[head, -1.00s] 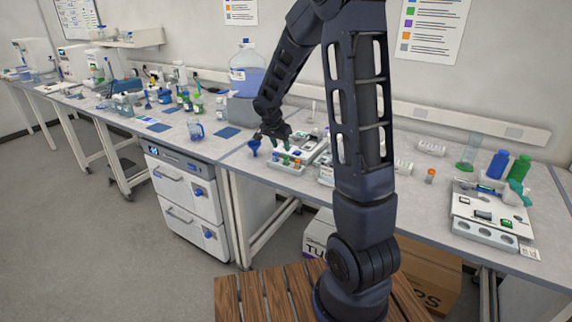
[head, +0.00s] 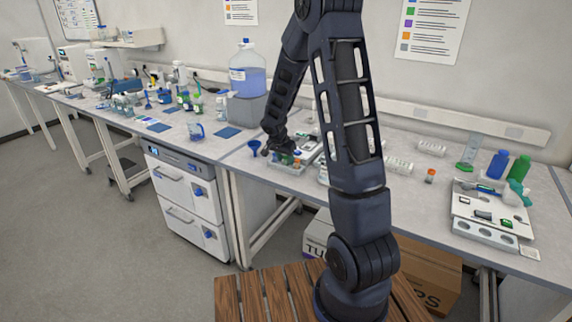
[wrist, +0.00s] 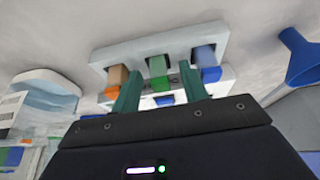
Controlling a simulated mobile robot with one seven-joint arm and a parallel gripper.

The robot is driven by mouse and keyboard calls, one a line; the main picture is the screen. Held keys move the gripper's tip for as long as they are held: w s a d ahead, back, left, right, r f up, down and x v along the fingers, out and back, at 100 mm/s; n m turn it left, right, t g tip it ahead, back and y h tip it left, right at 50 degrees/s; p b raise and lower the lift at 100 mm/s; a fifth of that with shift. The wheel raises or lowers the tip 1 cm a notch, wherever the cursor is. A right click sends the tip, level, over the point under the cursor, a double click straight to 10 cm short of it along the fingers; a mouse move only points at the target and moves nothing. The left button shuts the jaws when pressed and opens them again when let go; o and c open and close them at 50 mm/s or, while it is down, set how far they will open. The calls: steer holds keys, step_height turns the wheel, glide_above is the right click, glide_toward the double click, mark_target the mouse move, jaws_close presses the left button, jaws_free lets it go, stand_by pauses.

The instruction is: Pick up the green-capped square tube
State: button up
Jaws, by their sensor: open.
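The green-capped square tube (wrist: 157,68) stands in the middle of a white rack (wrist: 140,47) in the wrist view. An orange-capped tube (wrist: 117,76) is to its left and a blue-capped tube (wrist: 207,60) to its right. My gripper (wrist: 161,78) is open, its two teal fingers on either side of the green-capped tube in this view. I cannot tell whether they touch it or how deep they reach. In the head view my gripper (head: 272,148) is low over the rack (head: 283,169), and the arm hides part of it.
A blue funnel (wrist: 300,58) stands close to the right of the rack; it also shows in the head view (head: 254,146). A clear container (wrist: 45,88) is at the left of the wrist view. A large blue-filled carboy (head: 247,70) stands behind the rack. Bench in front of the blue mat (head: 228,132) is clear.

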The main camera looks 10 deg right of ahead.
jaws_close()
